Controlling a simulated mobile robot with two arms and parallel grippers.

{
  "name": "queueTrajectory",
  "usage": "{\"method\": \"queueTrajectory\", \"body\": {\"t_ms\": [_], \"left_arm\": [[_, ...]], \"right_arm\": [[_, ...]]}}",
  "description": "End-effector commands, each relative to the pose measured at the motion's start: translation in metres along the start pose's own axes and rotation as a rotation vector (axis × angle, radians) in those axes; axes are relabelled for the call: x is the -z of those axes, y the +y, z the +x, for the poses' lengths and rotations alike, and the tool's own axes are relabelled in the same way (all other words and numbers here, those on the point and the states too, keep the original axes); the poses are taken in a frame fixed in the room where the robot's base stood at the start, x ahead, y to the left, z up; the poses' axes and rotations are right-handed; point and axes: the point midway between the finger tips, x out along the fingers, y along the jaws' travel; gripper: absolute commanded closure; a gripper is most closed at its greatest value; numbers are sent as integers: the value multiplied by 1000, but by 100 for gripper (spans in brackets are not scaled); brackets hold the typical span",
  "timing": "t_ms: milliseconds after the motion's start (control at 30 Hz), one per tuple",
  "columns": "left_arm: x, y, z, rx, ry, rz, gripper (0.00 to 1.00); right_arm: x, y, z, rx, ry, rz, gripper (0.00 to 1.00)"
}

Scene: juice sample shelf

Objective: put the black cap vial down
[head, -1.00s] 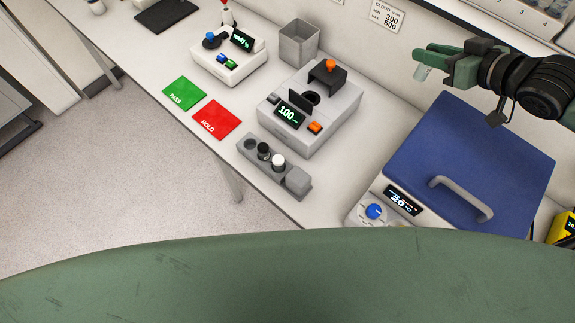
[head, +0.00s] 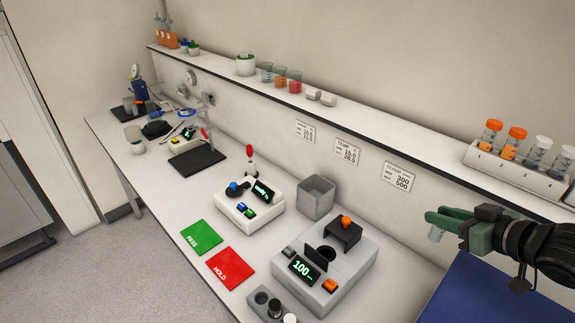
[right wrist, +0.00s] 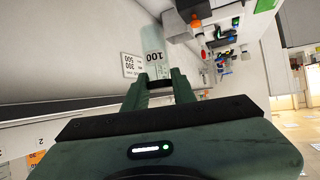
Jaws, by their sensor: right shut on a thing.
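My right gripper (head: 436,219) is at the right of the head view, shut on a clear vial (head: 436,234) that hangs below its fingers. In the right wrist view the vial (right wrist: 154,48) points away from the fingers. It has a label with "100" upside down, and a dark band, seemingly its black cap (right wrist: 158,84), is between the fingertips. The vial is in the air, apart from the bench. My left gripper is out of view.
A grey meter reading 100 (head: 345,280) stands beside the rack. A green PASS card (head: 201,237) and a red HOLD card (head: 231,268) lie left of it. A blue lid (head: 480,295) lies below my right arm. A wall shelf (head: 420,170) carries a sample rack (head: 515,170).

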Motion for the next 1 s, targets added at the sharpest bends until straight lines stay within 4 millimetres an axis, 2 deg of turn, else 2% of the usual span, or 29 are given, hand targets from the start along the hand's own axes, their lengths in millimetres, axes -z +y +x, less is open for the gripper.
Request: {"method": "queueTrajectory", "body": {"t_ms": [167,267,333,500,700,1000], "left_arm": [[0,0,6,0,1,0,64],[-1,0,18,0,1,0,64],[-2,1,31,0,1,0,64],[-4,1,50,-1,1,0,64],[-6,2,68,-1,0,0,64],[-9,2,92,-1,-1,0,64]], "right_arm": [[-8,0,3,-19,5,15,100],[-22,-2,9,-56,9,39,100],[-35,-7,17,-101,13,62,100],[-44,-27,34,-179,14,102,100],[-39,-55,48,-234,13,131,100],[-15,-97,54,-293,12,161,100]]}}
